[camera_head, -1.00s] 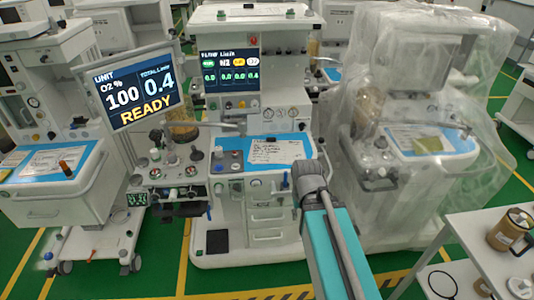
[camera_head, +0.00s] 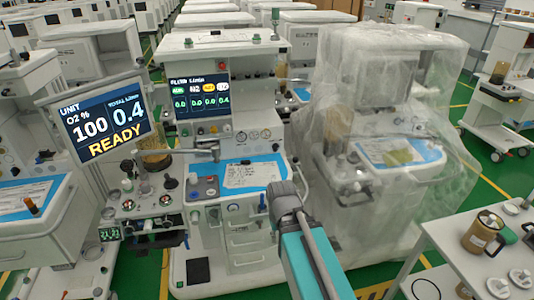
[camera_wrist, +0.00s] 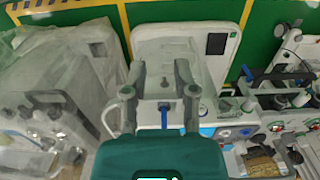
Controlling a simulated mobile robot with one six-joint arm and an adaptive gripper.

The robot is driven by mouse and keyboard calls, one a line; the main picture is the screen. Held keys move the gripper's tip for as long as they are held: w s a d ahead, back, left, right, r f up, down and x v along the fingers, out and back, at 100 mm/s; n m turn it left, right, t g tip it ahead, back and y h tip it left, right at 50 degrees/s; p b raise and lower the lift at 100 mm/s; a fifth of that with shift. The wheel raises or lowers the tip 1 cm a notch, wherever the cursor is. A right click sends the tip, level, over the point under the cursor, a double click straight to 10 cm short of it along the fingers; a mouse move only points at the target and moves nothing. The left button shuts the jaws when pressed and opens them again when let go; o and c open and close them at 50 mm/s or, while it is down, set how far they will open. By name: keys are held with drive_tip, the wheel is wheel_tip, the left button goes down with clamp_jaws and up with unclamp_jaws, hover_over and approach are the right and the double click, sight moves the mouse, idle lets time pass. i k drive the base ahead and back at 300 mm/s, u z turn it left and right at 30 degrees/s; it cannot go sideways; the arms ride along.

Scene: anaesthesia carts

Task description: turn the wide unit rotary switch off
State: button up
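The middle cart (camera_head: 225,235) carries a tilted screen reading READY (camera_head: 98,120) and a second dark screen (camera_head: 202,98). A small blue part (camera_head: 262,201) shows at the cart's front right, beside my arm's end. I cannot tell which part is the rotary switch. In the wrist view, my gripper (camera_wrist: 160,72) is open, its fingers spread with nothing gripped. A blue stalk (camera_wrist: 163,115) shows between them, lower in the picture. In the head view my arm's end hides the fingers.
A plastic-draped cart (camera_head: 375,150) stands close on the right. A white table (camera_head: 455,235) with a brown canister (camera_head: 484,232) is at the lower right. Another cart (camera_head: 30,225) stands on the left. Green floor shows between the carts.

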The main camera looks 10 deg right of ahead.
sight(275, 147)
drive_tip(key=k, duration=0.65)
drive_tip(key=z, duration=0.6)
drive_tip(key=i, duration=1.7)
drive_tip(key=u, duration=0.6)
